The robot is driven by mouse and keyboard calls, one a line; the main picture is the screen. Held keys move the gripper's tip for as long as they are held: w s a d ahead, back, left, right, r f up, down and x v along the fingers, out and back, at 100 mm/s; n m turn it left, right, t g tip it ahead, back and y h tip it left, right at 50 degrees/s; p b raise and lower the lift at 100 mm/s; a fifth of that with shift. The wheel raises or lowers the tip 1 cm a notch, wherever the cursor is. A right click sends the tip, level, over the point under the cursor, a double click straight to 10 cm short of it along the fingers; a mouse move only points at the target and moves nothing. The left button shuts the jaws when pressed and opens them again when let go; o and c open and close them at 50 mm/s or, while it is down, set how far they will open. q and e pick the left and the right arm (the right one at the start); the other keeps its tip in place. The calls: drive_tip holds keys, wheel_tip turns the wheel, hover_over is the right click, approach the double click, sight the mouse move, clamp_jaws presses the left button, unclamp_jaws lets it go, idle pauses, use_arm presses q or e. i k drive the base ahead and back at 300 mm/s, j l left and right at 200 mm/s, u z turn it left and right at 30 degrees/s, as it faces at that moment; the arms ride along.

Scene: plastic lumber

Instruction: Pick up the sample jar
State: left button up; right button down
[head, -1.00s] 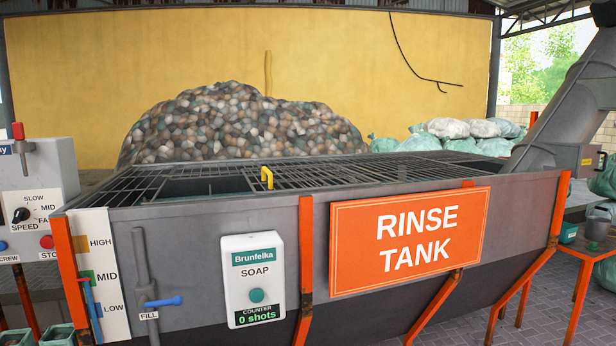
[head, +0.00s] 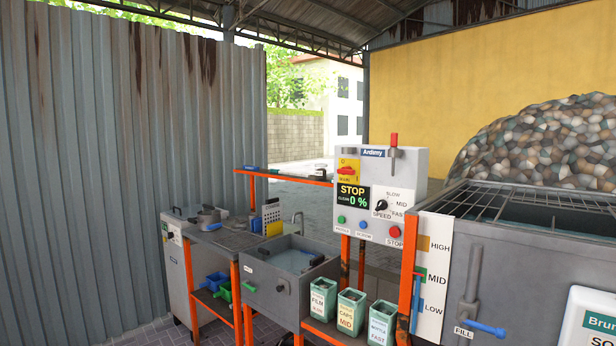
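A small pale jar-like container (head: 319,173) stands near the right end of the orange-edged shelf, left of the control box. It is too small for me to tell whether it is the sample jar. No other thing is clearly recognisable as the sample jar. Neither of my grippers shows in the head view.
A control box (head: 380,190) reads STOP and 0 %. Left of it are a sink (head: 256,292) and a bench with a metal pan (head: 207,219). Several labelled green bins (head: 350,312) stand below the box. The rinse tank (head: 520,262) fills the right side.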

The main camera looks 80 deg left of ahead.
sight(321, 171)
drive_tip(key=u, duration=2.55)
drive_tip(key=z, duration=1.65)
drive_tip(key=u, duration=1.65)
drive_tip(key=i+j+z, duration=0.1)
drive_tip(key=i+j, duration=0.3)
drive_tip(key=i, duration=0.2)
drive_tip(key=i+j+z, duration=0.1)
drive_tip(key=i+j, duration=0.35)
drive_tip(key=i, duration=0.15)
